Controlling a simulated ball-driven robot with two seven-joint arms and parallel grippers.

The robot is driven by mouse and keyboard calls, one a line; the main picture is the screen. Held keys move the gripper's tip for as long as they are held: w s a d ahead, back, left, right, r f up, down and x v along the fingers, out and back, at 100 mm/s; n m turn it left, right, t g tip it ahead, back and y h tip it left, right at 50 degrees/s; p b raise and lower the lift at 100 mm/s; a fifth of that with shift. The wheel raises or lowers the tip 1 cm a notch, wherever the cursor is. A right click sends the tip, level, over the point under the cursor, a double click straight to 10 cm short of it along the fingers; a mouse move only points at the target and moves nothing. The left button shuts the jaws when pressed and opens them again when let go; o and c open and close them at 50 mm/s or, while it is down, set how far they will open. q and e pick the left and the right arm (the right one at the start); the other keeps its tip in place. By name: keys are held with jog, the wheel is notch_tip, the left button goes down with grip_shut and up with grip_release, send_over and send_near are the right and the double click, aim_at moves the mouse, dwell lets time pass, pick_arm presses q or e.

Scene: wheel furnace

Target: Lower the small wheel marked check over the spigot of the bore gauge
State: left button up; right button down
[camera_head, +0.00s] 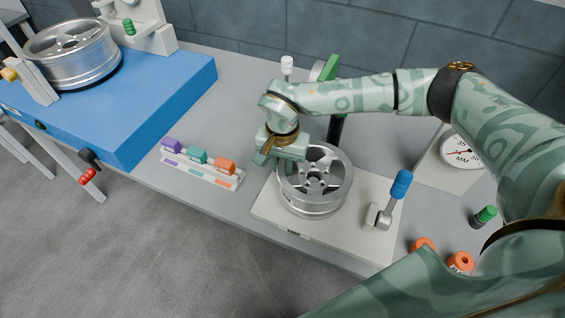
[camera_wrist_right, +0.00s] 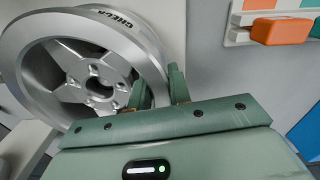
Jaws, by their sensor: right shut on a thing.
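The small silver wheel (camera_head: 315,181) has several spokes and sits over a pale base plate (camera_head: 275,222). In the right wrist view, the wheel (camera_wrist_right: 60,45) shows dark letters on its rim that read like CHECK. My right gripper (camera_head: 284,154) is shut on the wheel's rim at its upper left; its fingers (camera_wrist_right: 159,92) stand either side of the rim in the wrist view. I cannot tell whether the wheel touches the plate. No spigot shows; the wheel hides the middle of the plate. My left gripper is not in view.
A blue-handled lever (camera_head: 400,186) stands on the plate's right. A dial marked MM (camera_head: 462,151) is behind it. A rack of coloured blocks (camera_head: 199,162) lies to the left. Beyond is a blue bench (camera_head: 170,110) with a larger wheel (camera_head: 72,52). Orange pieces (camera_head: 460,261) lie at the front right.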

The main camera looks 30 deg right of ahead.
jog(key=shift+f, duration=0.4)
jog(key=c, duration=1.2)
grip_release()
